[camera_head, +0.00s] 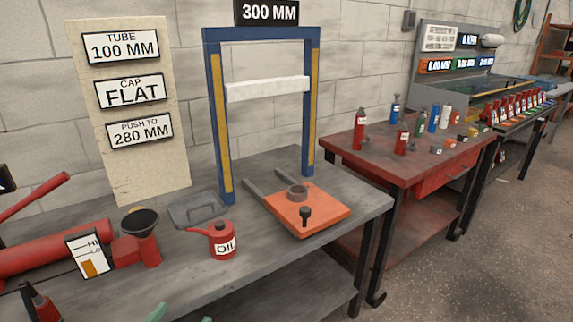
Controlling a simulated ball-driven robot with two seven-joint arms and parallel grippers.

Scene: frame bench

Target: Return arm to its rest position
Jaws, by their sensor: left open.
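My left gripper (181,315) shows only at the bottom edge, as two small green tips set apart. It is open, with nothing seen between the tips. The rest of that gripper and its arm are cut off by the frame. The tips appear in front of the grey bench (262,262), below the red oil can (222,241). My right gripper is not in view.
A blue frame (214,120) with a white crossbar (267,89) stands on the bench. A red table (385,168) with bottles stands right.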

